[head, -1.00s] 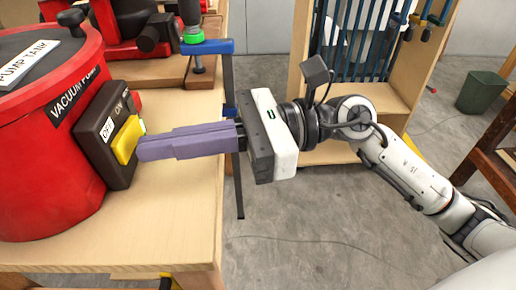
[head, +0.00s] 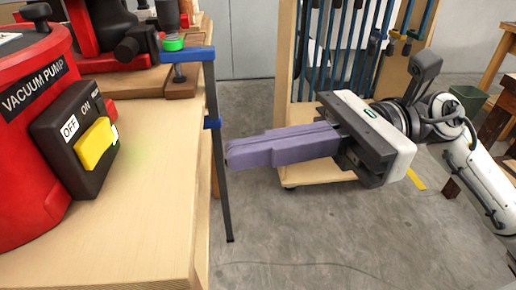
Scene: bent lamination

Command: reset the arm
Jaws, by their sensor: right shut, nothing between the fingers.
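My right gripper (head: 232,153) comes in from the right, its long purple fingers pressed together and pointing left. It is empty and hangs over the floor, just right of the workbench edge and apart from the pump. The red vacuum pump (head: 30,170) stands on the bench at the left. Its black switch box (head: 75,178) carries OFF and ON labels and a yellow switch (head: 95,144). My left gripper does not show.
A wooden workbench (head: 150,220) fills the lower left. A blue-handled clamp (head: 215,130) hangs at its edge near the fingertips. A rack of blue clamps (head: 345,50) stands behind my arm, and a green bin (head: 468,100) at the far right. Concrete floor (head: 330,230) below is open.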

